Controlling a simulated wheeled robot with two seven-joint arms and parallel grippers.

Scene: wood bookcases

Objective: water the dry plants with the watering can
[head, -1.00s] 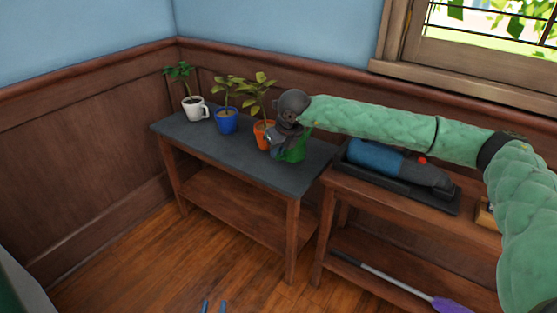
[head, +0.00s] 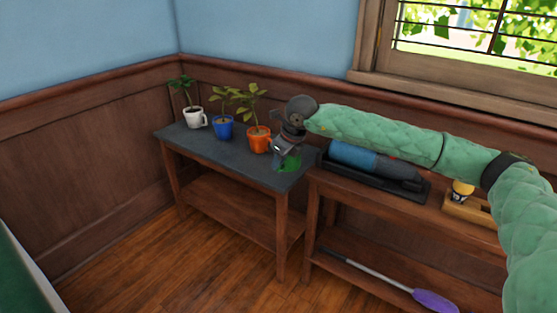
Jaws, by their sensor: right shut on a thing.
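Three potted plants stand in a row on the dark-topped table (head: 205,155). The plant in the white mug (head: 195,118) has dark green leaves. Those in the blue pot (head: 223,128) and the orange pot (head: 259,141) have yellower leaves. My right gripper (head: 280,149) is at the table's right end, right of the orange pot, shut on the green watering can (head: 289,162). The gripper hides much of the can, so I cannot tell whether it touches the tabletop. My left gripper is not in view.
A second wooden table on the right holds a black tray (head: 345,177) with a blue-and-grey tool (head: 358,158) and a wooden block (head: 468,207) with a yellow-and-black thing. A purple-ended stick (head: 435,300) lies on its lower shelf. Wall and window stand behind.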

